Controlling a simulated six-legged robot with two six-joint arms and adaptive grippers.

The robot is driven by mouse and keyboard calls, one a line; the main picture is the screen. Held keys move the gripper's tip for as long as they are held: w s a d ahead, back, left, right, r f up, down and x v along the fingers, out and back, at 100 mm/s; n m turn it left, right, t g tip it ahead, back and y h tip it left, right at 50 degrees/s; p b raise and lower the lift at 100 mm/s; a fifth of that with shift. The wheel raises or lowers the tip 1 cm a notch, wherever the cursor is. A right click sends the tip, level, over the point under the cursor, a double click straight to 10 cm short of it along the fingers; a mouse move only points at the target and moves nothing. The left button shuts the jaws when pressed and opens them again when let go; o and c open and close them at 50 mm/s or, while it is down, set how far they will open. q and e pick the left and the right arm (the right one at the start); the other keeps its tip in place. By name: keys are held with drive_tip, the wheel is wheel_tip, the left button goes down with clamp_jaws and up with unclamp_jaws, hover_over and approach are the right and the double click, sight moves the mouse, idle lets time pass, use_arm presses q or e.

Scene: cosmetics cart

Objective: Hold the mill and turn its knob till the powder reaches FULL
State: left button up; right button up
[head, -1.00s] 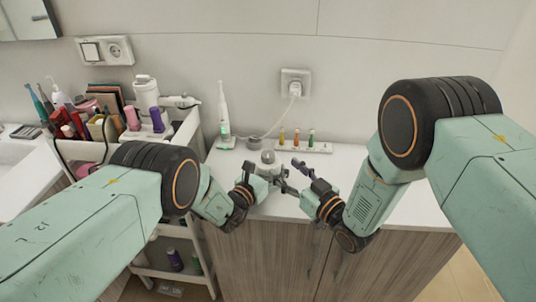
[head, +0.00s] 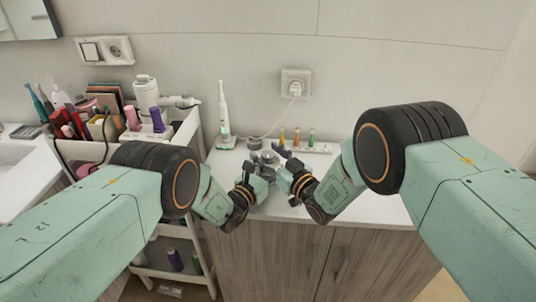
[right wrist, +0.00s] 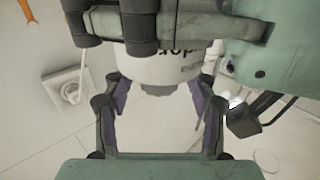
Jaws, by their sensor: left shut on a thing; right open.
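The mill (right wrist: 172,66) is a white body with dark lettering, partly hidden by dark gripper parts in the right wrist view. Its grey knob (right wrist: 157,90) sits at the end of the body. In the head view the mill shows only as a small grey top (head: 268,157) above the counter. My left gripper (head: 262,173) is shut on the mill's body. My right gripper (head: 270,150) is open at the knob. Its purple-padded fingers stand on either side of the knob in the right wrist view (right wrist: 160,112), with gaps visible. The powder level cannot be seen.
A rack with several coloured vials (head: 319,148) lies behind the mill. A crowded cosmetics cart (head: 90,151) is at the left. The counter's right part is clear.

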drive_tip(key=c, duration=1.2)
drive_tip(key=shift+n+g+y, duration=2)
drive_tip(key=shift+g+y, duration=0.1)
drive_tip(key=shift+g, duration=0.2)
drive_tip(key=shift+a+n+g+y, duration=0.1)
drive_tip(key=shift+n+g+y, duration=0.4)
drive_tip(key=shift+g, duration=0.4)
drive_tip(key=shift+n+g, duration=0.6)
drive_tip(key=shift+g, duration=0.2)
drive_tip(key=o, duration=1.2)
